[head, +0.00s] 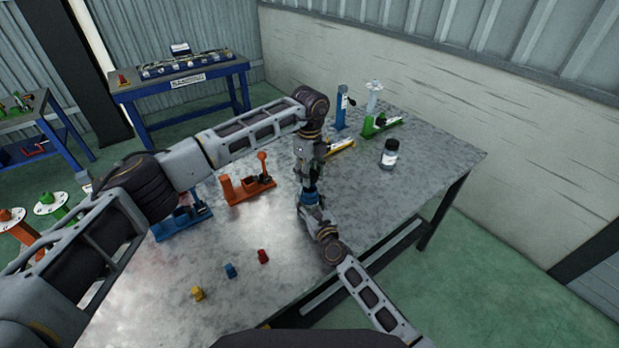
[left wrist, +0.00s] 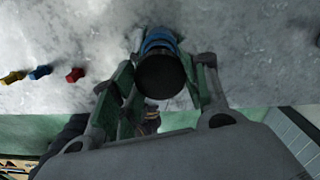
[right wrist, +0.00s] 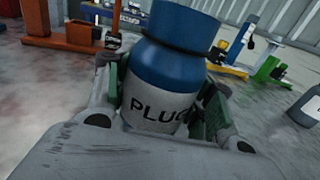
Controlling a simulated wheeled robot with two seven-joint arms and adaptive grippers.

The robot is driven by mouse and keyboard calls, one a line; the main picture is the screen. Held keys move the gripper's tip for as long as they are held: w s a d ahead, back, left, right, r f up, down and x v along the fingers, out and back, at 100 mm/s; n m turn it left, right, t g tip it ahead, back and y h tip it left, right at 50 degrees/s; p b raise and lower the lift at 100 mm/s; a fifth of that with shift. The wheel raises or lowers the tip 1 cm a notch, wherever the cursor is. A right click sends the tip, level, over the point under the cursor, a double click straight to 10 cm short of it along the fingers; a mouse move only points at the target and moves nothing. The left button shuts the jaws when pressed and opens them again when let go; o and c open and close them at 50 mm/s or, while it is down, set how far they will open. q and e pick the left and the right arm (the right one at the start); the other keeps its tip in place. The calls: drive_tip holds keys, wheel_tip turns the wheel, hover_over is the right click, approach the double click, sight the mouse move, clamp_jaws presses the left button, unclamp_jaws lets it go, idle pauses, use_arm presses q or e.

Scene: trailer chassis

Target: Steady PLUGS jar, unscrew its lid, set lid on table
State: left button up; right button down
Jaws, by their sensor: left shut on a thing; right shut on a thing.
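The PLUGS jar (right wrist: 165,90) is upright in the right wrist view, with a blue shoulder, a pale label and a blue lid (right wrist: 184,27) on top. My right gripper (right wrist: 160,112) is shut around the jar's body from the front side. My left gripper (head: 309,185) comes down from above and is shut at the lid. In the left wrist view the lid's dark round top (left wrist: 160,76) sits between the left fingers (left wrist: 160,88). Where those fingers touch is out of the right wrist view. I cannot tell how far the lid is turned.
Red (head: 262,256), blue (head: 231,271) and yellow (head: 197,293) small pieces lie at the table's front left. An orange fixture (head: 248,187) and a blue fixture (head: 182,222) stand left. A second jar (head: 389,154) stands right, with bare table (head: 430,150) beyond it.

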idle(0.3)
drive_tip(key=c, duration=0.5)
unclamp_jaws()
drive_tip(key=shift+s, duration=0.1)
drive_tip(key=shift+v, duration=5.9)
drive_tip(key=shift+f, duration=0.1)
